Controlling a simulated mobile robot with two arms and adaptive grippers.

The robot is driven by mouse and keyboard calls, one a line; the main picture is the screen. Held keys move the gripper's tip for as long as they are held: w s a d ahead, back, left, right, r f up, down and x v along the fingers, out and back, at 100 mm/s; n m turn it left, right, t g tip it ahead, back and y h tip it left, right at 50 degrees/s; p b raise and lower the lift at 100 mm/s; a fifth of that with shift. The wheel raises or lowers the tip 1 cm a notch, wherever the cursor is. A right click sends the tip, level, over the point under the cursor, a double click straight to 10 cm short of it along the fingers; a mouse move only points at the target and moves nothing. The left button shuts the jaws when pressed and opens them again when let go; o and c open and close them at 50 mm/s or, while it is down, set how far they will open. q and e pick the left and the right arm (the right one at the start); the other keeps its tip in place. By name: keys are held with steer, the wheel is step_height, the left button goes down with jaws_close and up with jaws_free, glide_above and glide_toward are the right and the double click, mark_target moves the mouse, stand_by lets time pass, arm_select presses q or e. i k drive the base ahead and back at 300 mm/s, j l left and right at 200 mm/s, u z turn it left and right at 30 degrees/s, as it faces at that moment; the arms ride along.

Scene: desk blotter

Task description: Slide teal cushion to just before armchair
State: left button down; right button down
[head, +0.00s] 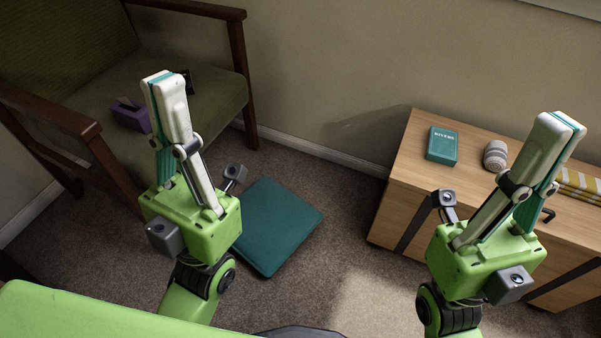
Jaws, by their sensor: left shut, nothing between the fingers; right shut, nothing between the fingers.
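The teal cushion (277,224) lies flat on the carpet near the middle of the head view. Its left part is hidden behind my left gripper. The green armchair (215,104) with dark wooden arms stands at the upper left, with a strip of carpet between it and the cushion. My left gripper (164,88) is shut and empty, raised in front of the cushion's left side and the chair. My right gripper (558,132) is shut and empty, raised in front of the wooden cabinet at the right.
A purple object (131,114) and a dark framed item (187,82) rest on the armchair seat. The wooden cabinet (405,190) holds a teal book (442,145), a grey rolled item (495,155) and a yellow striped cloth (580,184). Carpet between cushion and cabinet is clear.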

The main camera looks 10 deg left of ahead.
mark_target(275, 220)
steer(key=i+l+u, duration=0.3)
steer(key=l+u, duration=0.35)
steer(key=i+l+u, duration=0.3)
steer(key=i+u, duration=0.1)
steer(key=u, duration=0.35)
steer(key=i+l+u, duration=0.15)
steer(key=u, duration=0.3)
steer(key=i+l+u, duration=0.1)
steer(key=u, duration=0.35)
